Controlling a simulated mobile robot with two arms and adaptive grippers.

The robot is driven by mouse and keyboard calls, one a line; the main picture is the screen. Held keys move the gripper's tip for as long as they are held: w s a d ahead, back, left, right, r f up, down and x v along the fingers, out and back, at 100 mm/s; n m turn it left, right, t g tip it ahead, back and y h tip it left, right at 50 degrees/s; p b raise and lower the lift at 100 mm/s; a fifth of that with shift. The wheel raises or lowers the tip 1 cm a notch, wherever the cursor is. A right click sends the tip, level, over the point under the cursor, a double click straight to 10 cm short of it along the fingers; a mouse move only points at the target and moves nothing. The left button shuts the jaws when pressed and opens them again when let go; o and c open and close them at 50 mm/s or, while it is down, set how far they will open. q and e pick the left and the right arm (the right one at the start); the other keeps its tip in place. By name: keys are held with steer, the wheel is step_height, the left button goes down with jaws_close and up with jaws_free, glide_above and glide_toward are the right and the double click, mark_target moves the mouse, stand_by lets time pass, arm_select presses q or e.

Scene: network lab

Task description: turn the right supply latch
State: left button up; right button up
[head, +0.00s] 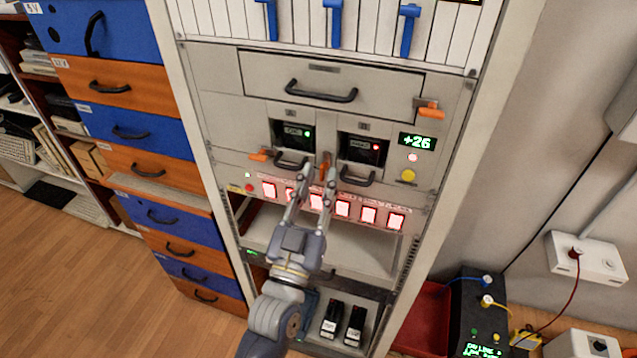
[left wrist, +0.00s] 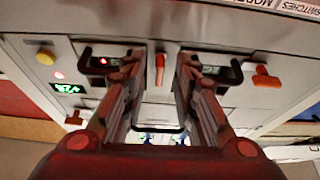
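Two supply units sit side by side in the rack, marked A and B. The right supply latch (head: 326,164) is a small orange handle left of unit B (head: 362,151), standing roughly upright. It also shows upright in the left wrist view (left wrist: 160,69), where the picture is upside down. Contact is not visible. My right gripper is out of view.
Black handles (head: 358,177) (head: 291,163) sit close to my fingers. A row of lit red switches (head: 343,208) runs below. A drawer (head: 330,82) with another orange latch (head: 431,110) is above. A green display (head: 417,141) reads +26.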

arm_select(q)
steer(key=v, duration=1.1)
steer(key=shift+s+f, duration=0.2)
steer(key=shift+s, duration=0.15)
steer(key=shift+f, duration=0.1)
step_height(320, 180, down, 23)
steer(key=m+g+y, duration=0.1)
steer(key=g, duration=0.5)
steer(key=s+a+f+g+y+b, duration=0.1)
steer(key=s+a+f+g, duration=0.1)
steer(key=f, duration=0.7)
steer(key=s+a+f+g+y, duration=0.1)
steer(key=s+a+f+g, duration=0.15)
steer(key=f, duration=0.65)
steer(key=s+a+f+g+y, duration=0.2)
steer(key=s+a+f+g, duration=0.35)
steer(key=s+f, duration=0.7)
steer(key=s+a+f+n+g+y, duration=0.1)
steer(key=s+a+f+g, duration=0.1)
steer(key=s+a+f, duration=0.3)
steer(key=s+a+f+n+g+y+b, duration=0.1)
steer(key=s+a+f, duration=0.4)
steer(key=s, duration=0.7)
steer(key=shift+f+g, duration=0.65)
steer(key=shift+g, duration=0.05)
